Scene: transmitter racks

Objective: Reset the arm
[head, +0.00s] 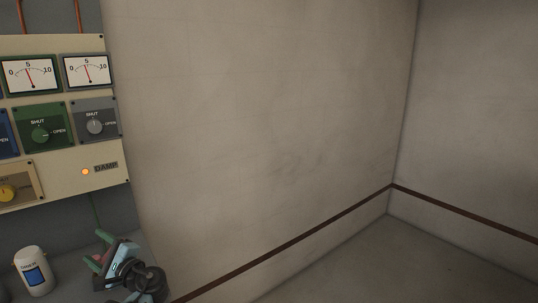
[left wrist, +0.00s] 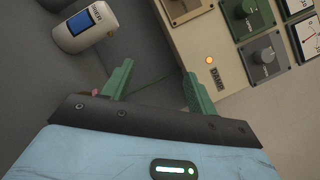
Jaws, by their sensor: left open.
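My left gripper (head: 98,250) shows at the lower left of the head view, below the panel with the dials. Its two green fingers also show in the left wrist view (left wrist: 158,84), spread apart with nothing between them. It is open and touches nothing that I can see. My right gripper is in neither view.
A cream panel (head: 60,181) with meters, SHUT/OPEN knobs and a lit orange lamp (head: 85,171) labelled DAMP is on the left. A white canister (head: 32,268) with a blue label stands left of the gripper. Bare wall (head: 260,120) and floor (head: 370,265) lie to the right.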

